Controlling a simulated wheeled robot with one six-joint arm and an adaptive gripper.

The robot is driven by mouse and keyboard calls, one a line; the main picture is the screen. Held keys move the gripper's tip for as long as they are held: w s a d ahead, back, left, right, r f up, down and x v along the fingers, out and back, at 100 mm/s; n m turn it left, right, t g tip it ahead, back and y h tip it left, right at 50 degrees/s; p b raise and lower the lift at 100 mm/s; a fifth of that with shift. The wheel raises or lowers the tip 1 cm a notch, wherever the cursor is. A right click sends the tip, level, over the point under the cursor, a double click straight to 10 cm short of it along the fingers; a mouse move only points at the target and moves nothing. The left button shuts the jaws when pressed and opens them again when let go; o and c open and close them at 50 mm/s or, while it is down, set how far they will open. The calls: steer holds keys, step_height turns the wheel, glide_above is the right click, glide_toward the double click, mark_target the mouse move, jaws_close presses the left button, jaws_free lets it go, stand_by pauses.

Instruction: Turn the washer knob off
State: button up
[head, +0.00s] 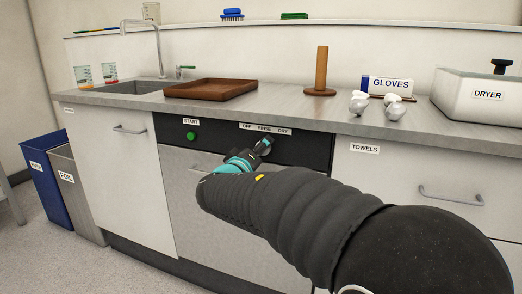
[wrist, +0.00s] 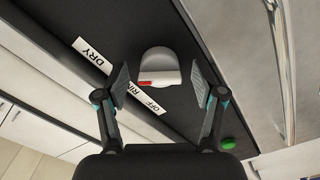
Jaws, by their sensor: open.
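The washer knob (wrist: 160,66) is pale grey with a red mark on its lower edge. It sits on the black washer panel (head: 170,130) near the OFF, RINSE and DRY label (head: 265,128). My gripper (head: 262,149) is at the panel below that label and largely hides the knob in the head view. In the wrist view my gripper (wrist: 160,82) is open, one finger on each side of the knob, with gaps visible. The left finger covers part of RINSE. I cannot tell which setting the red mark points at.
A green START button (head: 191,135) is left of the knob on the panel. The counter (head: 290,107) overhangs above, holding a brown tray (head: 211,89), a wooden post (head: 320,72) and a DRYER box (head: 480,95). Blue and grey bins (head: 48,178) stand at the left.

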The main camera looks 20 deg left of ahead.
steer(key=shift+w, duration=0.15)
steer(key=c, duration=1.2)
steer(key=shift+o, duration=0.2)
steer(key=shift+f+n, duration=0.1)
steer(key=shift+n, duration=0.2)
steer(key=shift+n+b, duration=0.8)
steer(key=shift+b, duration=0.1)
steer(key=n+b, duration=0.1)
steer(key=n, duration=0.3)
steer(key=shift+n, duration=0.3)
steer(key=n, duration=0.3)
steer(key=shift+n, duration=2.2)
